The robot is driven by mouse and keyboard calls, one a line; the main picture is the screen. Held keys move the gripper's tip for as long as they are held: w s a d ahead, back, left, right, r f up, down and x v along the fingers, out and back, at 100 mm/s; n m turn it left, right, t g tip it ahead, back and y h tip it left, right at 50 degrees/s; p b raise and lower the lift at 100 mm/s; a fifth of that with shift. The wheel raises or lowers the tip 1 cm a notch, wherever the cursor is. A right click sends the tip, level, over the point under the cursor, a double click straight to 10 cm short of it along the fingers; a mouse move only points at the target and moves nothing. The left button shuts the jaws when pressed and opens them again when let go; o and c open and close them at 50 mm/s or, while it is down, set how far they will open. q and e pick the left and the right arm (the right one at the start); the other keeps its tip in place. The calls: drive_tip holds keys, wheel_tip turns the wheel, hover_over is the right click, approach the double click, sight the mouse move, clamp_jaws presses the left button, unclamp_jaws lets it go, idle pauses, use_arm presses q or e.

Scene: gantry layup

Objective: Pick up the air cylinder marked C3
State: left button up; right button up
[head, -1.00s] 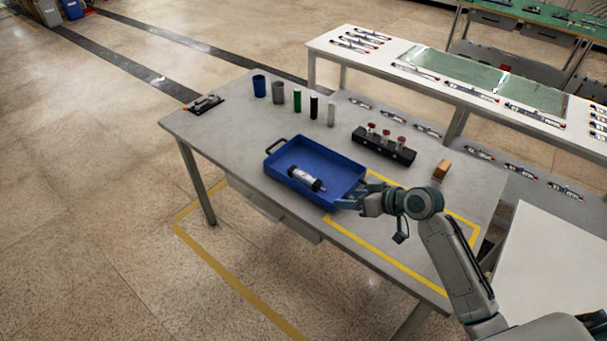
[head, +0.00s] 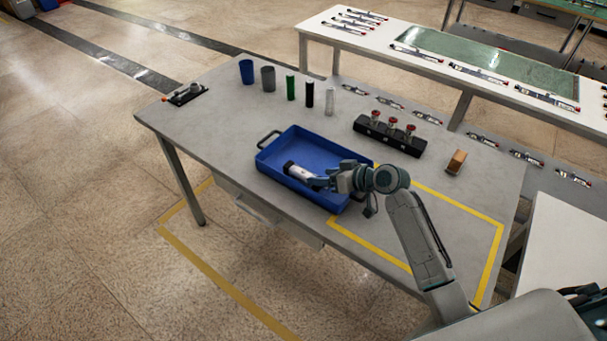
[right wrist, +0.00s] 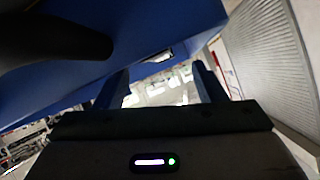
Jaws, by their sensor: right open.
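An air cylinder (head: 301,172) with a silver-white body and a black left end lies in the blue tray (head: 278,183) on the grey table. Its marking is too small to read. My right gripper (head: 321,183) is over the tray at the cylinder's right end, which it hides. I cannot tell whether the fingers touch the cylinder. In the right wrist view the two fingers (right wrist: 161,82) stand apart, with blue tray wall (right wrist: 170,22) beyond and a dark rounded shape at upper left. My left gripper is not in view.
Behind the tray stand a blue cup (head: 246,72), a grey cup (head: 268,79) and several slim cylinders. A black block (head: 390,136) with red-topped parts is right of them. A brown block (head: 456,161) sits farther right.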

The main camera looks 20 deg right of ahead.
sight(310, 175)
drive_tip(key=shift+w+a+f, duration=0.1)
drive_tip(key=shift+w+f, duration=0.05)
drive_tip(key=shift+w, duration=0.1)
drive_tip(key=p+x, duration=0.2)
drive_tip(key=x, duration=0.2)
drive_tip(key=shift+w+a+f, duration=0.15)
drive_tip(key=shift+a+f, duration=0.05)
drive_tip(key=shift+a, duration=0.05)
drive_tip(key=shift+f, duration=0.2)
drive_tip(key=c, duration=0.6)
drive_tip(key=shift+f, duration=0.1)
drive_tip(key=c, duration=0.8)
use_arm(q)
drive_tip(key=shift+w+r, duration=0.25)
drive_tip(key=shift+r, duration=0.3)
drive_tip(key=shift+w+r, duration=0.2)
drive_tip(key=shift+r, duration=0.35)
